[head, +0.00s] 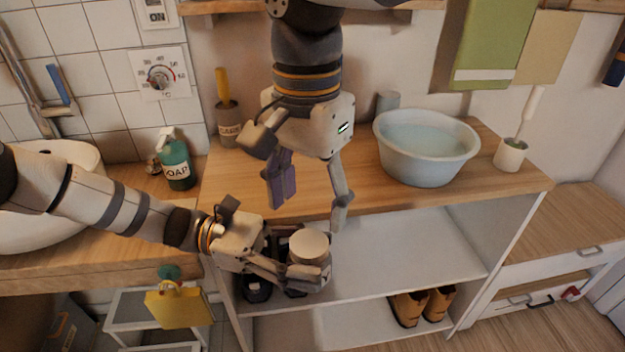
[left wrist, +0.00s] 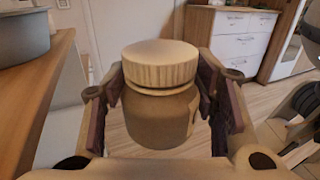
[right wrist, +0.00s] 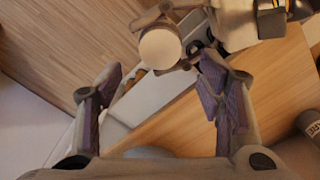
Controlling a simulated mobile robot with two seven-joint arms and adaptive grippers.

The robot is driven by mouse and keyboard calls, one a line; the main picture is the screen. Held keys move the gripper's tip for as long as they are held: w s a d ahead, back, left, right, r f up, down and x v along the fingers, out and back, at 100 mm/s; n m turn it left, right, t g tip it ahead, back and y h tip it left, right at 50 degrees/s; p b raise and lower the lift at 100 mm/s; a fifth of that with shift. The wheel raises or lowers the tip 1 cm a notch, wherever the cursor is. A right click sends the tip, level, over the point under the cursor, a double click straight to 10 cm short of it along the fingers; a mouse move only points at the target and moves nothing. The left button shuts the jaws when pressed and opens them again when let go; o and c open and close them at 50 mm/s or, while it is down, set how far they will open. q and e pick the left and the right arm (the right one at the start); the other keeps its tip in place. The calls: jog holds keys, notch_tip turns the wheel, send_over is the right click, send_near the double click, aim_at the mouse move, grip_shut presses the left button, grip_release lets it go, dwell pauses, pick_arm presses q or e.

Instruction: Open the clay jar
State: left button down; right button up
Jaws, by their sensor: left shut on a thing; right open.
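The clay jar (left wrist: 160,118) is a brown round jar with a ribbed beige lid (left wrist: 160,62) on top. My left gripper (head: 300,278) is shut on the jar's body and holds it upright in front of the shelf unit. In the left wrist view the fingers press on both sides of the jar below the lid. My right gripper (head: 308,203) is open and empty, pointing down above and behind the jar. In the right wrist view the round lid (right wrist: 160,48) shows from above, beyond the open fingers and not between them.
Brown shoes (head: 422,306) stand on the lower shelf. The middle shelf (head: 410,250) is mostly bare on the right.

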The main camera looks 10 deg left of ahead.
aim_at(309, 241)
notch_tip(309, 241, down, 7)
jog(key=shift+r, duration=0.15)
jog(key=shift+c, duration=0.2)
jog(key=c, duration=1.2)
jog(key=n, duration=0.6)
jog(key=o, duration=1.3)
jog(key=shift+r, duration=0.1)
